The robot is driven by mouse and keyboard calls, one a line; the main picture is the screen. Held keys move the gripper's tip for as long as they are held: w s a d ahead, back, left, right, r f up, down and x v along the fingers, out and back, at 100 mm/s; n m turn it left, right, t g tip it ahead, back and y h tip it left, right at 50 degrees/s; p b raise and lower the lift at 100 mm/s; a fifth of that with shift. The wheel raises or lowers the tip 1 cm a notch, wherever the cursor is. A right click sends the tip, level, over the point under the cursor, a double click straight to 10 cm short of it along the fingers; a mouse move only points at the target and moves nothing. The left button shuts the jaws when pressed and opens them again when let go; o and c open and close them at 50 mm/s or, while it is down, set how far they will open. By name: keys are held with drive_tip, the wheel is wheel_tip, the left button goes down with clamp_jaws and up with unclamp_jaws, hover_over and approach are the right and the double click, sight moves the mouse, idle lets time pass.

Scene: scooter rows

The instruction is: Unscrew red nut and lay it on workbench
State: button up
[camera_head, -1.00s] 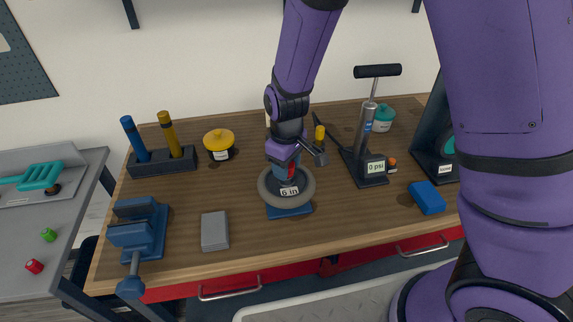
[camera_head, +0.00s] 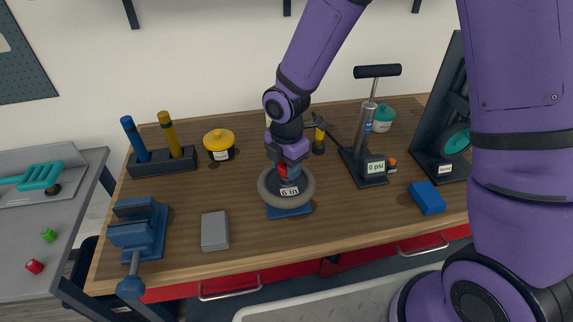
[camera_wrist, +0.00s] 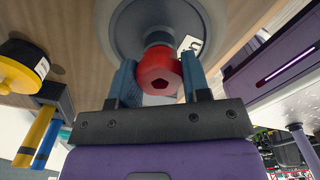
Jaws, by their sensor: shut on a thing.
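The red nut (camera_wrist: 160,75) is between the two blue fingers of my gripper (camera_wrist: 159,68) in the wrist view, which press on its sides. Behind it, a grey shaft joins the hub of the grey wheel. In the head view, the red nut (camera_head: 283,171) shows in part at the fingers of my gripper (camera_head: 288,172), above the wheel (camera_head: 267,195) labelled "6 in". The wheel lies on a blue base (camera_head: 290,211) on the wooden workbench (camera_head: 345,230). I cannot tell whether the nut is still threaded on the shaft.
A pump (camera_head: 366,140) reading "0 psi" stands right of the wheel. A grey block (camera_head: 215,231), a blue vise (camera_head: 140,235) and a yellow-lidded jar (camera_head: 219,142) are to the left. A blue block (camera_head: 427,198) is at right. The bench front between the blocks is clear.

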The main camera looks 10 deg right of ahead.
drive_tip(key=o, duration=1)
wheel_tip(320, 180, up, 11)
drive_tip(key=shift+f, duration=0.15)
drive_tip(key=m, duration=2.2)
